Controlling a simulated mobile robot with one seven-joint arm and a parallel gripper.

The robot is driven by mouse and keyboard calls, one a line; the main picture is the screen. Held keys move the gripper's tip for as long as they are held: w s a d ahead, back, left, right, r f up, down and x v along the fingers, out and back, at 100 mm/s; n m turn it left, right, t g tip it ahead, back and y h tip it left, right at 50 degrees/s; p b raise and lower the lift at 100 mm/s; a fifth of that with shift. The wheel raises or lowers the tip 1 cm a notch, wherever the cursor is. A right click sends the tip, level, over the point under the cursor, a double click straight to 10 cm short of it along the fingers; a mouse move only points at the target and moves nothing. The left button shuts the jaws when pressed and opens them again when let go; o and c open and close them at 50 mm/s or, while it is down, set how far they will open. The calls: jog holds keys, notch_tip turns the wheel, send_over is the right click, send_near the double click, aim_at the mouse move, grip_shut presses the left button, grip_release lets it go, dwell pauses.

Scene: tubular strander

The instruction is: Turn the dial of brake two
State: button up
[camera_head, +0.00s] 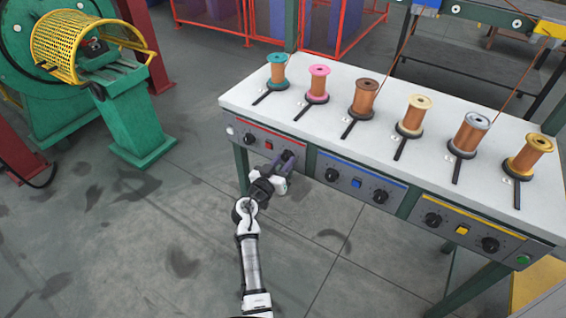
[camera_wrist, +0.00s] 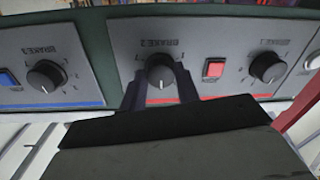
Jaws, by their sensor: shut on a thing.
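The dial of brake two (camera_wrist: 160,72) is a black round knob with a pointer on a grey panel with a red stripe, in the middle of the wrist view. Its label above reads upside down. My gripper (camera_wrist: 160,90) has one dark finger on each side of the knob and is shut on it. In the head view my gripper (camera_head: 285,166) is at the right-hand knob of the red-striped panel (camera_head: 262,129), and its fingers mostly hide that knob. The dial of brake one (camera_wrist: 268,67) is beyond a red button (camera_wrist: 214,69).
The dial of brake three (camera_wrist: 47,76) is on the adjoining blue-striped panel (camera_head: 355,178). Several copper wire spools stand on the white tabletop (camera_head: 235,98) above. A green machine with a yellow guard (camera_head: 62,37) stands at the left. The floor around my arm is clear.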

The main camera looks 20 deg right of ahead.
jog(key=n, duration=0.5)
jog(key=shift+r, duration=0.1)
jog(key=n+p, duration=0.1)
jog(key=n, duration=0.5)
jog(key=shift+r+n+g, duration=0.1)
jog(key=shift+n+g, duration=0.2)
jog(key=shift+g, duration=0.1)
jog(key=n+p, duration=0.3)
jog(key=n, duration=0.3)
jog(key=shift+r, duration=0.1)
jog(key=n+p, duration=0.2)
jog(key=n, duration=0.3)
jog(key=shift+a+p, duration=0.1)
jog(key=shift+p, duration=0.25)
jog(key=shift+n, duration=0.3)
jog(key=o, duration=1)
jog(key=shift+c, duration=0.2)
